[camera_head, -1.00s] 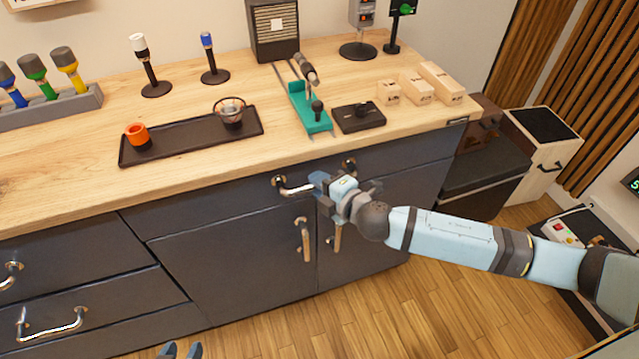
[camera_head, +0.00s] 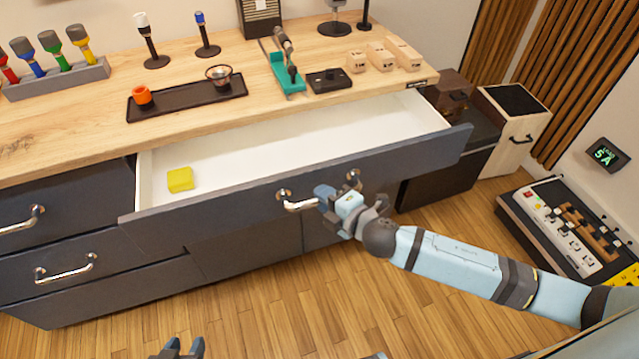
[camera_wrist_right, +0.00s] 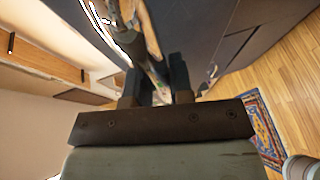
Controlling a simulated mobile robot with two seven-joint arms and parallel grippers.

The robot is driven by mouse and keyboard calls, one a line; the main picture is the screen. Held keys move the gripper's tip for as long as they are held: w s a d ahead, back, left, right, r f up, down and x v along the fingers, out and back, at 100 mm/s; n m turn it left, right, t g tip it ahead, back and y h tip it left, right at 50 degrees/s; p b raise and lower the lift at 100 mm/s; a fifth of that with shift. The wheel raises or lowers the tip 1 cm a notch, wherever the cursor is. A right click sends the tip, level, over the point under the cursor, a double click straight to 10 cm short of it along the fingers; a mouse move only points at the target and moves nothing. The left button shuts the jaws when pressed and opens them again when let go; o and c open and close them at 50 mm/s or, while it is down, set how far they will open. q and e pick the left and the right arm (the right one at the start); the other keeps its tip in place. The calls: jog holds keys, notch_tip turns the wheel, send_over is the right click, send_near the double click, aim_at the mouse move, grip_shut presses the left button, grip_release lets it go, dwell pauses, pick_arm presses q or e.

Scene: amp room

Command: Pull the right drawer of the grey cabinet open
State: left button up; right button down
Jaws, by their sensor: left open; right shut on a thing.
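The right drawer (camera_head: 240,208) of the grey cabinet stands well open, and its white inside (camera_head: 290,150) shows. A yellow block (camera_head: 180,179) lies in it at the left. In the right wrist view the handle (camera_wrist_right: 137,45) runs between the fingers of my right gripper (camera_wrist_right: 160,80). My left gripper (camera_head: 180,350) is open and empty at the bottom edge of the head view, low and away from the cabinet.
The wooden counter (camera_head: 60,135) above carries a dark tray (camera_head: 190,98), a teal device (camera_head: 285,75), wooden blocks (camera_head: 380,57) and a rack (camera_head: 55,80) of coloured-handled tools. A control panel (camera_head: 570,235) stands at the right. The floor (camera_head: 290,310) in front is clear.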

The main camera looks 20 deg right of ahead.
pick_arm(q)
jog(key=shift+w+r, duration=0.1)
jog(key=shift+r, duration=0.05)
pick_arm(e)
jog(key=s, duration=0.8)
jog(key=shift+d, duration=0.1)
jog(key=c, duration=1)
grip_release()
pick_arm(q)
jog(key=shift+b, duration=0.6)
pick_arm(e)
jog(key=shift+v, duration=6.85)
pick_arm(q)
jog(key=shift+f, duration=0.3)
